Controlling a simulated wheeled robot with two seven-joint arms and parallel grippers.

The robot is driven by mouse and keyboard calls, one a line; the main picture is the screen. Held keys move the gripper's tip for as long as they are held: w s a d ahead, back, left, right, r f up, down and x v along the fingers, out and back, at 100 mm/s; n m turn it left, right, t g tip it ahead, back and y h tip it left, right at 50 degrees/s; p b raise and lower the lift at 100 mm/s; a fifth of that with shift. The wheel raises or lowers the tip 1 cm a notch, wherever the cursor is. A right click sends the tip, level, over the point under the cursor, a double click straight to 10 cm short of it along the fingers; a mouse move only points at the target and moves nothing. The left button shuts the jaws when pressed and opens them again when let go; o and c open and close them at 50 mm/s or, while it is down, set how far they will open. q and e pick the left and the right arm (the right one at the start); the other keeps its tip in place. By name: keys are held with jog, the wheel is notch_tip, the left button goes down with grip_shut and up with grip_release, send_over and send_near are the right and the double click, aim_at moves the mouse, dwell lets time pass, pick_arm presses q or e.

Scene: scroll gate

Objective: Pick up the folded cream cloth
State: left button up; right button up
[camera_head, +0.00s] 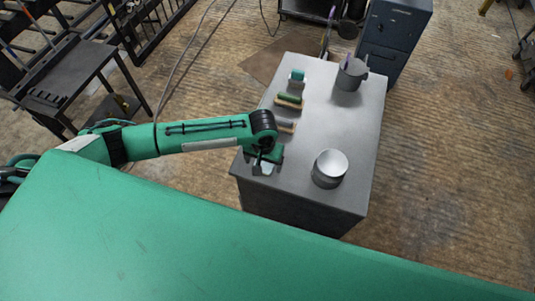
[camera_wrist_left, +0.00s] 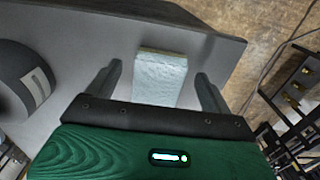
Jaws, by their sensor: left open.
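The folded cloth (camera_wrist_left: 162,72) looks pale bluish-white and lies flat on the grey table top near its edge. In the head view the cloth (camera_head: 266,169) shows only as a small pale patch at the table's near left corner, partly hidden by my left gripper. My left gripper (camera_wrist_left: 159,75) is open, with one finger on each side of the cloth in the wrist view. No finger visibly touches it, and I cannot tell the height above the table. In the head view my left gripper (camera_head: 264,162) is over that corner. My right gripper is not in view.
On the grey table (camera_head: 325,110), a grey cylinder with a light top (camera_head: 330,165) stands right of the gripper. A dark pot (camera_head: 350,74), a green-topped block (camera_head: 289,100) and a small teal item (camera_head: 297,75) are farther back. A blue-grey cabinet (camera_head: 395,35) stands behind.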

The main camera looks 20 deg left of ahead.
pick_arm(q)
jog(key=shift+f, duration=0.2)
jog(key=c, duration=1.1)
jog(key=shift+r, duration=0.15)
